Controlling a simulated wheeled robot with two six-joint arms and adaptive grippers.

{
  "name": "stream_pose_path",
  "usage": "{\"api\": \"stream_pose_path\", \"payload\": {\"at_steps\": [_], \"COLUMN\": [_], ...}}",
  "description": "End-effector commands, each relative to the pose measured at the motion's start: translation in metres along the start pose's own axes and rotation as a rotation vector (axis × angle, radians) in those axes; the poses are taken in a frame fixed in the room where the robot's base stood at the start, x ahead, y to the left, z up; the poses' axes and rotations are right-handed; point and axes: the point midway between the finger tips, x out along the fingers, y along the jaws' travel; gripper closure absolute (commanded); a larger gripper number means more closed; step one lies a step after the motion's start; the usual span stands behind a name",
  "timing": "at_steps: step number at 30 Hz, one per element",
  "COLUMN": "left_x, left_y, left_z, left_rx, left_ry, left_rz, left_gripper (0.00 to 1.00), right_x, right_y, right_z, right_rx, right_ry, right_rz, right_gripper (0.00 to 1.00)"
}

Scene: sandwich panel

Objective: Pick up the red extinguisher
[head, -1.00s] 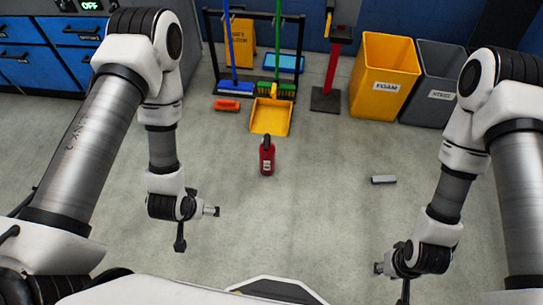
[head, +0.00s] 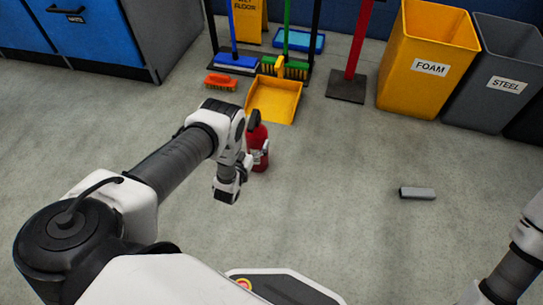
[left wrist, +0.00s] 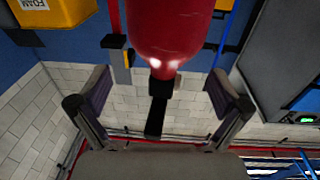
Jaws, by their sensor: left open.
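The red extinguisher (head: 260,147) stands upright on the grey floor with a black top, its left side partly hidden by my left arm in the head view. My left gripper (head: 246,163) is low beside it, its fingertips hard to make out there. In the left wrist view, the left gripper (left wrist: 160,88) is open, with one finger on each side. The extinguisher's red body (left wrist: 172,28) shows beyond the gap at the top, its black part pointing down between the fingers. I see no contact. Of my right arm only links show at the lower right; its gripper is out of frame.
A yellow dustpan (head: 273,99) and an orange brush (head: 221,81) lie just behind the extinguisher. A grey block (head: 417,193) lies to the right. Yellow FOAM (head: 425,70) and grey STEEL (head: 500,85) bins stand back right. Floor between is clear.

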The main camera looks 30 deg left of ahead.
Motion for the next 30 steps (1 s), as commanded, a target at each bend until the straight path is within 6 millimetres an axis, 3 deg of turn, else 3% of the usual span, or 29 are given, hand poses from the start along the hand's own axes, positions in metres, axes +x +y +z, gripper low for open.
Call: {"api": "stream_pose_path", "payload": {"at_steps": [1,4,11,19,27,30], "left_x": [-0.012,-0.024,0.001,0.045,0.052,0.052], "left_y": [-0.005,-0.008,-0.008,-0.005,-0.005,-0.005], "left_z": [0.039,0.057,0.058,0.060,0.056,0.056], "left_rx": [0.005,0.010,0.010,0.010,0.010,0.010], "left_ry": [-0.022,-0.045,-0.048,-0.049,-0.052,-0.052], "left_rz": [-0.005,-0.007,-0.006,-0.007,-0.006,-0.006], "left_gripper": [0.00,0.00,0.00,0.00,0.00,0.35], "right_x": [0.029,0.036,0.046,0.075,0.074,0.074], "right_y": [0.000,0.000,0.000,0.001,0.001,0.001], "right_z": [0.000,0.000,-0.001,-0.001,-0.001,-0.001], "right_rx": [0.000,-0.001,-0.001,0.001,0.003,0.003], "right_ry": [0.000,0.000,0.001,0.001,0.003,0.003], "right_rz": [0.000,0.000,0.000,0.000,0.000,0.000], "right_gripper": [0.60,0.60,0.60,0.60,0.60,0.60]}}
